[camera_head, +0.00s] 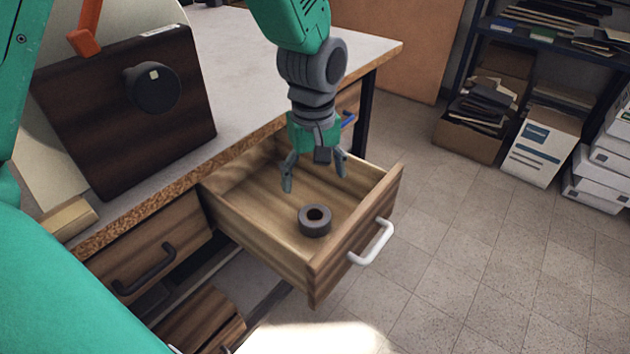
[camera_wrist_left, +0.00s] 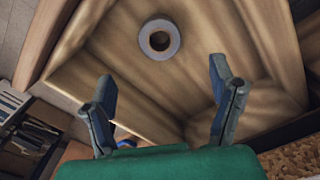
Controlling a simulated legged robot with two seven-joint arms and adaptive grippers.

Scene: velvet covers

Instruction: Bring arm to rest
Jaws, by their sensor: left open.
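My left gripper (camera_head: 314,178) is open and empty over the open wooden drawer (camera_head: 255,228). In the left wrist view its two fingers (camera_wrist_left: 165,95) are spread wide. A roll of grey tape (camera_head: 315,221) lies flat on the drawer floor near the drawer's front panel, apart from the fingers. It also shows in the left wrist view (camera_wrist_left: 159,40), beyond the fingertips. My left arm comes down from the top of the head view. My right gripper is not in view.
The drawer, with a white handle (camera_head: 371,243), juts out from the desk (camera_head: 235,70). A dark wooden box with a round knob (camera_head: 110,125) stands on the desk. A closed drawer with a dark handle (camera_head: 145,270) is at left.

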